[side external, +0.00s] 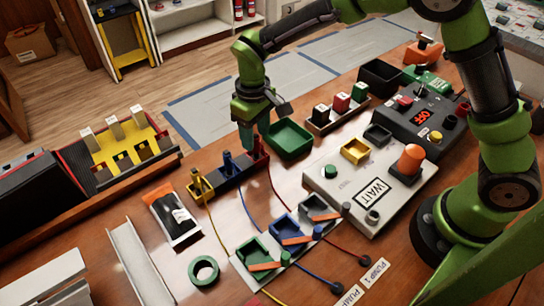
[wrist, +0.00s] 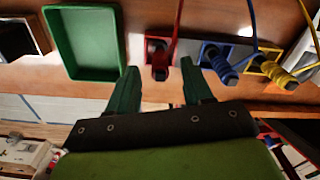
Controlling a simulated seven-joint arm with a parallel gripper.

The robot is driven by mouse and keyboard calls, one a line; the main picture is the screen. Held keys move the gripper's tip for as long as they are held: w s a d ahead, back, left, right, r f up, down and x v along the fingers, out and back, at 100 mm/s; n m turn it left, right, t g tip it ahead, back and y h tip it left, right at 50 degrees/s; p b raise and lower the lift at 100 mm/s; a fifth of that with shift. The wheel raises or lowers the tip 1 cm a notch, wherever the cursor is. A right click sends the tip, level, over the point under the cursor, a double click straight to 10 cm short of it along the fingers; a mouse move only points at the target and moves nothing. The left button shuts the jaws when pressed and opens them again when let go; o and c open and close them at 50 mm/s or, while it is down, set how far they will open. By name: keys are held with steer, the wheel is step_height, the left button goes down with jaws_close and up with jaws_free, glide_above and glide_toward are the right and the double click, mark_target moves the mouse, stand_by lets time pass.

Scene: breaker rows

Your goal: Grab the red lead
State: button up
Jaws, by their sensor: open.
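The red lead (wrist: 178,32) runs from a red-framed socket (wrist: 158,58) in the wrist view, where a dark plug end sits. In the side view the red lead (side external: 274,190) trails across the table from the right end of the socket strip (side external: 228,178). My gripper (wrist: 155,82) is open, its two green fingers pointing at the red socket, one to each side of it. In the side view my gripper (side external: 252,138) hangs over the strip's right end and hides part of the red plug.
The blue plug (wrist: 218,62) and yellow plug (wrist: 276,70) stand beside the red one. A green tray (wrist: 86,42) lies close on the other side.

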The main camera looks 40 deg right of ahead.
mark_target(256, 148)
step_height(256, 148, down, 3)
steer(key=shift+s+f, duration=0.1)
steer(key=shift+f, duration=0.05)
steer(key=shift+c, duration=0.3)
jaws_close()
